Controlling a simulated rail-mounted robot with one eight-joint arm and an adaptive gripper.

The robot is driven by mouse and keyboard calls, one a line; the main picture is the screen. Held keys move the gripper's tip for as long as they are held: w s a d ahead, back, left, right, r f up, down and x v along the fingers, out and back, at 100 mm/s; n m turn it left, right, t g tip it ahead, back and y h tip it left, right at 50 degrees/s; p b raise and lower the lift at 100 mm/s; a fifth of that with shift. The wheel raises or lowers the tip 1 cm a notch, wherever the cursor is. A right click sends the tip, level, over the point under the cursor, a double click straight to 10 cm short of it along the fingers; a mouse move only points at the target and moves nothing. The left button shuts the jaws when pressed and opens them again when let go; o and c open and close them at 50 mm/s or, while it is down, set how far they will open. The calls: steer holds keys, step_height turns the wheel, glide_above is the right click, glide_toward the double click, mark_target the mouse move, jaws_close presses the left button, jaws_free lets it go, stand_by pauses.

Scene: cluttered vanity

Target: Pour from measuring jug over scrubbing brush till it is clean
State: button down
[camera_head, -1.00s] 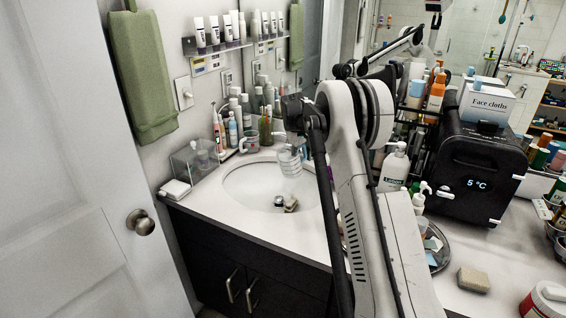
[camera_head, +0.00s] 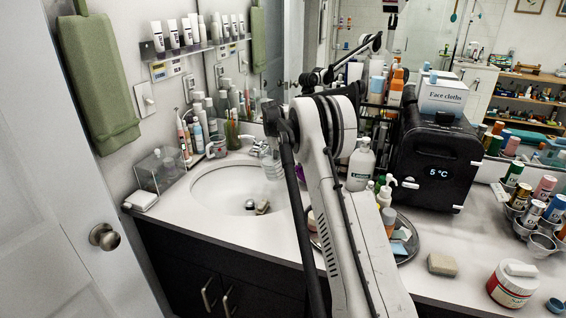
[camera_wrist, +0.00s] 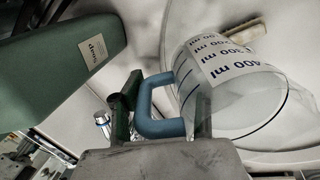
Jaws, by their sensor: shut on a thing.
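The clear measuring jug (camera_wrist: 240,95) with printed ml marks and a blue handle (camera_wrist: 165,129) fills the right of the wrist view. My gripper (camera_wrist: 163,106) is shut on the handle, one finger on each side. In the head view the jug (camera_head: 272,169) is over the sink's right side, partly behind my arm; my gripper is hidden there. A small brown block-like thing, probably the scrubbing brush (camera_head: 262,207), lies in the sink beside the drain. It also shows beyond the jug in the wrist view (camera_wrist: 207,48). Its dirt and the jug's water level are unclear.
The white sink (camera_head: 208,192) is set in the counter. A tap (camera_head: 258,147) stands behind it. A clear box (camera_head: 160,170) and a cup (camera_head: 218,148) stand to its left. A lotion bottle (camera_head: 360,166) and black cooler (camera_head: 437,160) stand right. A green soap container (camera_wrist: 70,65) is near my gripper.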

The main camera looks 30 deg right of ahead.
mark_target(284, 153)
steer(key=shift+r, duration=0.1)
stand_by(0.3)
steer(key=shift+d+r+h, duration=0.25)
steer(key=shift+r+h, duration=0.35)
steer(key=shift+h, duration=0.1)
steer(key=shift+r, duration=0.15)
steer(key=shift+w+d+r+t+h, duration=0.1)
steer(key=shift+r+t+h, duration=0.2)
steer(key=shift+r+h, duration=0.3)
steer(key=shift+b, duration=0.3)
stand_by(0.4)
steer(key=shift+r+h, duration=0.6)
steer(key=shift+r, duration=0.05)
